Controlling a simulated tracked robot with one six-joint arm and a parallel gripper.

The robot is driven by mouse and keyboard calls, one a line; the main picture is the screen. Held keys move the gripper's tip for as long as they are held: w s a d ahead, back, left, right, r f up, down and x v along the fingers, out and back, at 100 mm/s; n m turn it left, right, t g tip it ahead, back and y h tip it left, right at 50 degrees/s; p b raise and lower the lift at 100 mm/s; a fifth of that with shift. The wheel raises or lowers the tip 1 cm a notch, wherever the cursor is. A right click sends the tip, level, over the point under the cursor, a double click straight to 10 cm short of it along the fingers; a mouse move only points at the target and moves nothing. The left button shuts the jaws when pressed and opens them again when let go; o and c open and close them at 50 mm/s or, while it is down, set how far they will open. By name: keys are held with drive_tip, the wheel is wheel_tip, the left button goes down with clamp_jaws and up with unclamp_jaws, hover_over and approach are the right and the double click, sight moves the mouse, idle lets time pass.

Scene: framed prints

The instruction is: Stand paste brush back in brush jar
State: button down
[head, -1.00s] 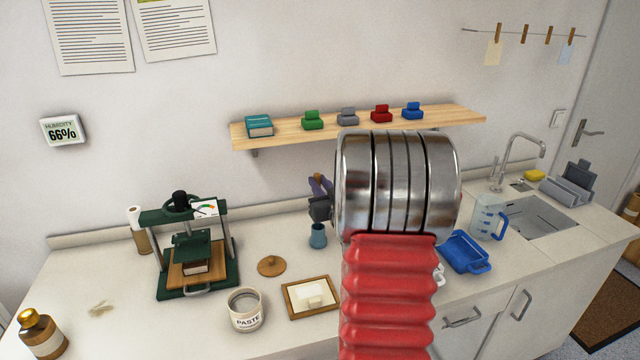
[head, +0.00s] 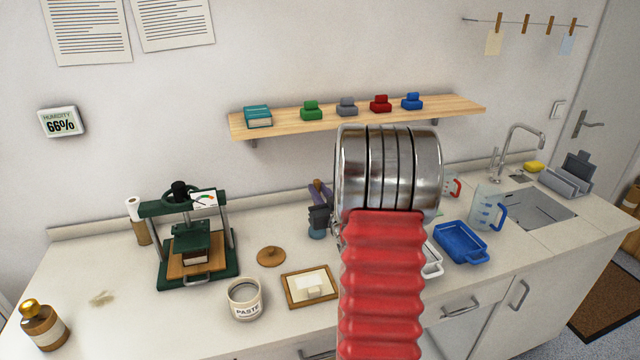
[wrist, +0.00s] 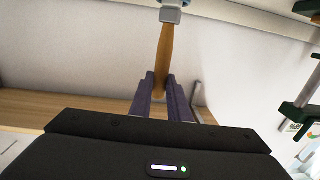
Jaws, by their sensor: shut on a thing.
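My gripper (head: 318,188) has purple fingers and shows left of the steel part of my arm in the head view. In the wrist view my gripper (wrist: 160,82) is shut on the orange-brown handle of the paste brush (wrist: 165,48). The handle runs away from the fingers to a grey part at the top edge, where the brush's end is cut off. The blue brush jar (head: 317,234) stands on the counter, mostly hidden behind the dark gripper body. Whether the brush is over the jar cannot be told.
The paste pot (head: 244,300) and a wooden-framed print (head: 290,292) are on the counter in front of the jar. A round wooden lid (head: 271,257) and a green press (head: 200,245) lie to the left. A wooden shelf (head: 290,119) is above.

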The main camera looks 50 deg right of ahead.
drive_tip(key=shift+f, duration=1.2)
drive_tip(key=c, duration=1.6)
unclamp_jaws()
drive_tip(key=v, duration=1.3)
drive_tip(key=shift+s+a+f, duration=0.1)
drive_tip(key=shift+s+a, duration=0.05)
drive_tip(key=shift+s, duration=0.2)
drive_tip(key=shift+w, duration=0.1)
